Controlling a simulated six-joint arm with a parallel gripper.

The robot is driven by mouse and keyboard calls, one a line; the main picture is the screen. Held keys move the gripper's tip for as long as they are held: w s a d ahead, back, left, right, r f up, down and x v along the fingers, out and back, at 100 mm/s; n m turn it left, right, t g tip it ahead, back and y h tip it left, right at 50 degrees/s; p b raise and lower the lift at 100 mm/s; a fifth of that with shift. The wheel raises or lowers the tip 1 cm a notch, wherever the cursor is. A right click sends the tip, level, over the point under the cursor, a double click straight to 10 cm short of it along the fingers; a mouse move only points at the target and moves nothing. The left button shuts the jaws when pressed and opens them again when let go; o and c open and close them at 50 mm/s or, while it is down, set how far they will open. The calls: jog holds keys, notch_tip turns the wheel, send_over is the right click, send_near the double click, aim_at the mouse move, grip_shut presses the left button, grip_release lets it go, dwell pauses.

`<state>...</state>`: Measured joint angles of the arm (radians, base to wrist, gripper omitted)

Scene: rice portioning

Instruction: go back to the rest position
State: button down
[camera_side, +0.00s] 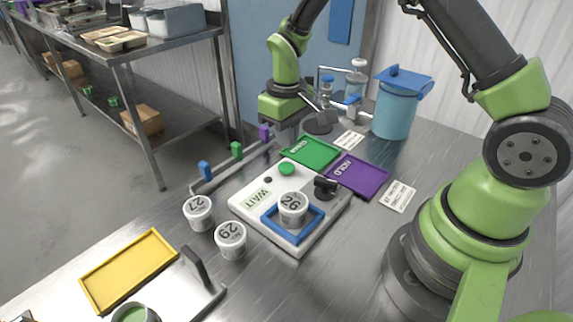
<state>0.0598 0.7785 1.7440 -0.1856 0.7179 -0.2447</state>
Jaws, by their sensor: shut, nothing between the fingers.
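My gripper (314,104) is at the back of the steel table, left of the blue lidded container. It is shut and empty, above the table and apart from the cups. Its fingertips are small and hard to make out against the dark round piece below. A white cup marked 26 (292,209) stands upright inside the blue square frame (272,228) on a white board (244,208) marked WAIT. Cup 27 (198,213) and cup 29 (230,240) stand on the table left of the board.
A green tray (312,151) and a purple HOLD tray (358,176) lie behind the board. The blue container (394,104) and bottles stand at the back. A yellow-framed tray (128,270) is at front left.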

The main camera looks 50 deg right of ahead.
notch_tip(320, 180, up, 10)
jog(key=s+a+m+t, duration=0.1)
jog(key=s+t, duration=0.1)
jog(key=s, duration=0.1)
jog(key=s+a+r+m+t+y, duration=0.1)
jog(key=s+a+r+t, duration=0.1)
jog(key=s+r, duration=0.3)
jog(key=s+a+r+m+t+y, duration=0.1)
jog(key=s+r+m+t, duration=0.1)
jog(key=s+r, duration=0.4)
jog(key=s+t, duration=0.1)
jog(key=s, duration=0.4)
jog(key=shift+a, duration=0.35)
